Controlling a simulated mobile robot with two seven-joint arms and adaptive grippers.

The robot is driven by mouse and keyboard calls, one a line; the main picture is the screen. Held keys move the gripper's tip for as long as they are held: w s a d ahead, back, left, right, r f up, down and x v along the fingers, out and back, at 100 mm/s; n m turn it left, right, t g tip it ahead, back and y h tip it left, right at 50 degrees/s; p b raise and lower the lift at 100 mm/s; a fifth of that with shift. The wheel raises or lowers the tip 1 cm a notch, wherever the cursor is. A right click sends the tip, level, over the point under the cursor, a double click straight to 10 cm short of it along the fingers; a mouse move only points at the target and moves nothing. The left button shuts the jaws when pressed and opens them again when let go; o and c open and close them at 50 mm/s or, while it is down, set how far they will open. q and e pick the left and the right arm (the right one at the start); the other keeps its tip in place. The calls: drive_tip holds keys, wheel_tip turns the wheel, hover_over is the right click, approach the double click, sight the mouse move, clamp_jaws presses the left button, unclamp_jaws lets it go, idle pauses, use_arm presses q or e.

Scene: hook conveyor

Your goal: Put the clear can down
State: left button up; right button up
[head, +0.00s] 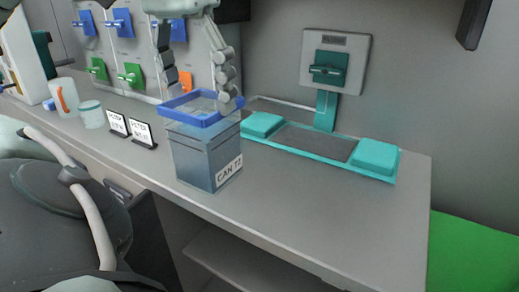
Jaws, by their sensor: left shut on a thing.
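The clear can (200,152) is a see-through square box with a blue rim and a white label on its lower right face. It is upright at the middle of the grey counter (300,215), close to the front edge. I cannot tell whether the can's base touches the counter. My right gripper is not in view.
A teal scale-like tray (383,176) with two raised pads lies right of the can, below a wall panel (335,62). Two small filter signs (143,133), a pale jar (92,114) and a white cup (64,97) stand to the left. The counter's right front is clear.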

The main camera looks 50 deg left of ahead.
use_arm(q)
drive_tip(key=w+a+f+p, duration=0.1)
drive_tip(key=w+a+f, duration=0.3)
drive_tip(key=w+f, duration=0.5)
drive_tip(key=shift+w+f, duration=0.15)
drive_tip(key=shift+f, duration=0.4)
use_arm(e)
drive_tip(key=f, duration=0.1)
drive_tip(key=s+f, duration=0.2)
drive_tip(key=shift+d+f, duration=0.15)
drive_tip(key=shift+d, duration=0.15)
use_arm(q)
drive_tip(key=shift+a, duration=0.1)
drive_tip(key=shift+f, duration=0.1)
drive_tip(key=o, duration=1.9)
drive_tip(key=shift+c, duration=0.2)
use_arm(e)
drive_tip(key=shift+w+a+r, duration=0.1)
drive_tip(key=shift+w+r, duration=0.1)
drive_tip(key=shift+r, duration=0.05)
